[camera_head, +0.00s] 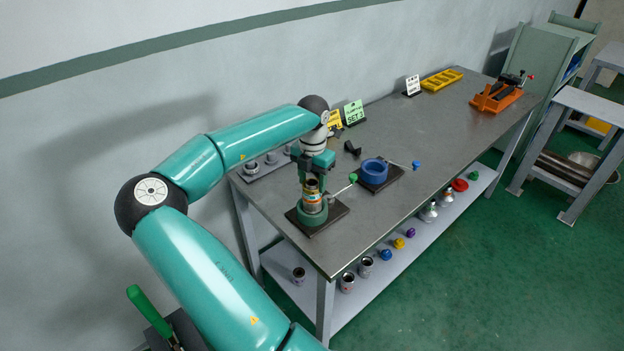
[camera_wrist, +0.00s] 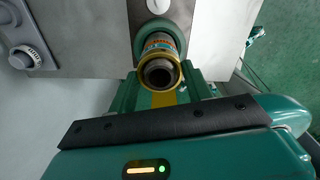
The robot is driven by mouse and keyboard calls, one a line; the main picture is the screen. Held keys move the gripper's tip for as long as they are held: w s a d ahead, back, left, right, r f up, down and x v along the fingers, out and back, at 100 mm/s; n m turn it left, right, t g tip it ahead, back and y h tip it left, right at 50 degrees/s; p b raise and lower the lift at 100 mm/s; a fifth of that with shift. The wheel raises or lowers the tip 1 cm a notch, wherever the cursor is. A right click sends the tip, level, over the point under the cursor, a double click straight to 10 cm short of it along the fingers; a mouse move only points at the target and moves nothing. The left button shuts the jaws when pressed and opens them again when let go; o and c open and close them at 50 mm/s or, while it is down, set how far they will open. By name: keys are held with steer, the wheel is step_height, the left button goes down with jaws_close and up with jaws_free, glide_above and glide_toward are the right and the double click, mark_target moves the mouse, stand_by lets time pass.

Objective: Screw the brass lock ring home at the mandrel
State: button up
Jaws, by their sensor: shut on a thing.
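The green vise (camera_head: 312,215) stands on a dark square plate near the table's near end. An upright cylinder with coloured bands, which I take for the mandrel (camera_head: 311,196), stands in the vise. In the wrist view the mandrel (camera_wrist: 160,46) has a dark hollow end. The brass lock ring (camera_wrist: 140,76) sits around that end. My gripper (camera_head: 313,176) is above the vise at the mandrel's top, shut on the ring. It also shows in the wrist view (camera_wrist: 161,84). How far the ring is threaded cannot be told.
A blue vise (camera_head: 374,170) with a blue-knobbed handle stands to the right. A green-knobbed handle (camera_head: 353,178) sticks out beside the green vise. The table's middle is mostly clear.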

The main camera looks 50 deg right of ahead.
steer(key=shift+s+d+f+m, duration=0.1)
steer(key=shift+s+d+m, duration=0.1)
steer(key=shift+s+m, duration=0.25)
steer(key=shift+w+a, duration=0.1)
steer(key=shift+w, duration=0.05)
steer(key=o, duration=1.2)
steer(key=shift+w, duration=0.2)
